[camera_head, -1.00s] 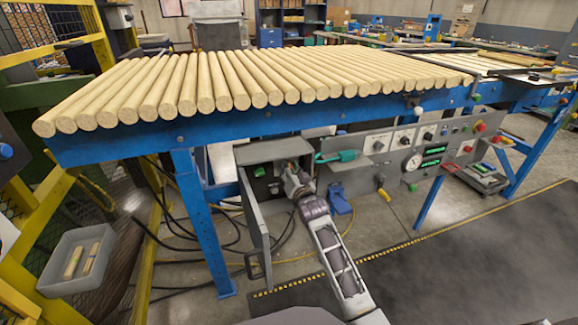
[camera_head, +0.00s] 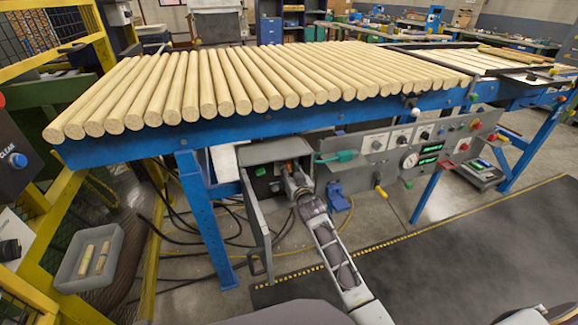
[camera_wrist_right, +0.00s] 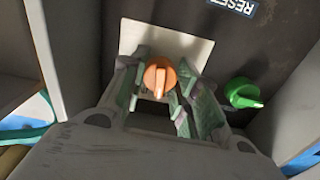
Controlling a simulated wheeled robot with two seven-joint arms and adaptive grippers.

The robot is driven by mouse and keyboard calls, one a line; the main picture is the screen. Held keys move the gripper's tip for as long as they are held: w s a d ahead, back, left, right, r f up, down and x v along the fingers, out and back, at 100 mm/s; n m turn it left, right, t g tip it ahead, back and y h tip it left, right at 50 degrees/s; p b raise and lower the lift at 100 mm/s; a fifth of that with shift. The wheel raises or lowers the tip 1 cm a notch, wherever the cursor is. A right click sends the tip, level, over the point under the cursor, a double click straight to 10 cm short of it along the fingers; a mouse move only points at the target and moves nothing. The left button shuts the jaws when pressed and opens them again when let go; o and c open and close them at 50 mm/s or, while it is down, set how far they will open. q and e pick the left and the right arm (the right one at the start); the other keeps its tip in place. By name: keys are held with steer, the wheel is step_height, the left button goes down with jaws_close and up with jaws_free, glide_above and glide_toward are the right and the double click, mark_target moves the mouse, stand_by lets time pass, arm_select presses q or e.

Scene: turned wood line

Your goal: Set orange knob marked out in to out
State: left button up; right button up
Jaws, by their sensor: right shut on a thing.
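The orange knob (camera_wrist_right: 160,76) sits on a pale plate inside the open grey box (camera_head: 246,156) under the blue table. Its ridge points roughly downward in the right wrist view; its out and in marks cannot be read. My right gripper (camera_head: 297,180) reaches into the box. In the right wrist view its two fingers stand on either side of the knob, shut on it. In the head view the gripper and arm hide most of the knob. My left gripper is not in view.
A green knob (camera_wrist_right: 244,93) sits beside the right finger, below an upside-down RESET label (camera_wrist_right: 233,5). The box door (camera_head: 256,225) hangs open left of my arm. A control panel (camera_head: 385,145) is at right. Wood rods (camera_head: 240,80) cover the table above.

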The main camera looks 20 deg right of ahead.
mark_target(289, 169)
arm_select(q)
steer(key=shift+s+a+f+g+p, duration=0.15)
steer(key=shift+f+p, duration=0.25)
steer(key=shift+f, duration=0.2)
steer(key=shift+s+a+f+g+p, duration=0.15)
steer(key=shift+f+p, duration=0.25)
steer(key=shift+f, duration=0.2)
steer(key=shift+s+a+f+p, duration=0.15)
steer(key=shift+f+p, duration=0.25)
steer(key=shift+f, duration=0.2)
arm_select(e)
steer(key=shift+n, duration=2)
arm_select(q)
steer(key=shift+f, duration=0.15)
arm_select(e)
steer(key=o, duration=1)
steer(key=shift+o, duration=0.2)
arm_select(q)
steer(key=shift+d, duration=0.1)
arm_select(e)
steer(key=shift+s, duration=0.2)
steer(key=shift+s+f, duration=0.1)
steer(key=shift+s, duration=1.4)
steer(key=s, duration=0.8)
steer(key=shift+s+d, duration=0.2)
steer(key=shift+s, duration=0.1)
